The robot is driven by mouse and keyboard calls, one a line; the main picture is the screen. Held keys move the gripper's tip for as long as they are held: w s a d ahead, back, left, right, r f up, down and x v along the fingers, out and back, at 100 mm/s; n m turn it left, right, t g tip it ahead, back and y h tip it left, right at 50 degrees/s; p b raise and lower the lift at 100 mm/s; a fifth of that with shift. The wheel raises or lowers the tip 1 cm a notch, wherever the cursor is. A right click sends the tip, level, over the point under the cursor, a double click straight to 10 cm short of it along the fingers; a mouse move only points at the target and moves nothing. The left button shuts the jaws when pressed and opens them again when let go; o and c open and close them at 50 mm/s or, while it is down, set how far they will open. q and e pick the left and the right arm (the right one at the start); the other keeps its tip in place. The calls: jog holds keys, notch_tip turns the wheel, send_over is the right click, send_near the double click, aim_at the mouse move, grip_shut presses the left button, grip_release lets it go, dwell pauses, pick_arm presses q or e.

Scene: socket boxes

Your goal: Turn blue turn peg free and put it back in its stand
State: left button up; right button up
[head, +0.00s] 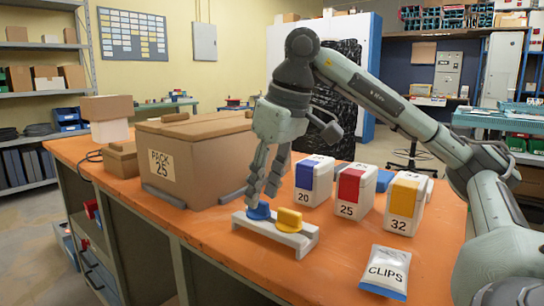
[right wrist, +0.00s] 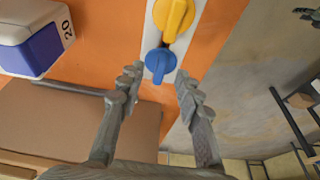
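The blue turn peg (head: 259,212) sits upright at the left end of a white stand (head: 302,246) on the orange bench. A yellow turn peg (head: 290,220) sits beside it in the same stand. In the right wrist view the blue peg (right wrist: 160,63) lies just beyond the fingertips, roughly centred between them, with the yellow peg (right wrist: 174,18) farther out. My right gripper (head: 265,191) points down over the blue peg, its fingers apart and empty; it also shows in the right wrist view (right wrist: 161,82). I cannot tell whether a fingertip touches the peg. My left gripper is not in view.
A blue box marked 20 (head: 314,182), a red box marked 25 (head: 354,191) and a yellow box marked 32 (head: 405,204) stand behind the stand. A large carton (head: 205,160) stands to the left. A CLIPS bag (head: 386,271) lies at the front right.

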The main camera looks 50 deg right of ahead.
jog(key=v, duration=1)
dwell(0.3)
dwell(0.4)
